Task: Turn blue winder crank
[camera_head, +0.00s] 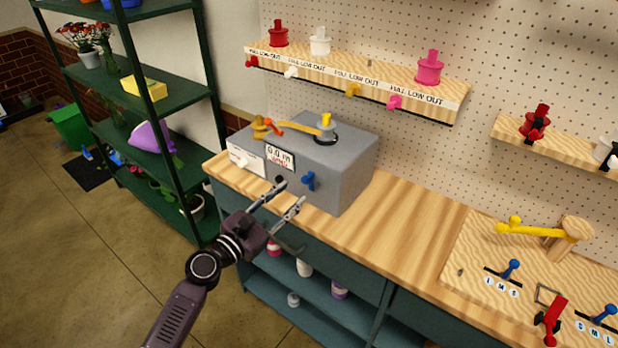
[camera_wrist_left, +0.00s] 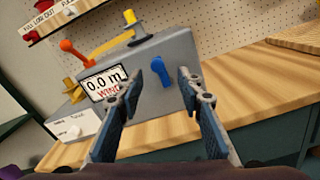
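The blue crank (camera_head: 309,181) is on the front face of the grey winder box (camera_head: 345,178), right of its display (camera_head: 280,157). In the left wrist view, the blue crank (camera_wrist_left: 160,71) stands roughly upright between and beyond my fingertips. The display (camera_wrist_left: 105,84) reads 0.0 m. My left gripper (camera_head: 289,191) is open and empty in front of the box. Its two fingers (camera_wrist_left: 160,82) are spread on either side of the crank in the wrist view, with no visible contact. My right gripper is in neither view.
A green shelf rack (camera_head: 185,97) stands left. The wooden counter (camera_head: 410,232) right of the box is clear.

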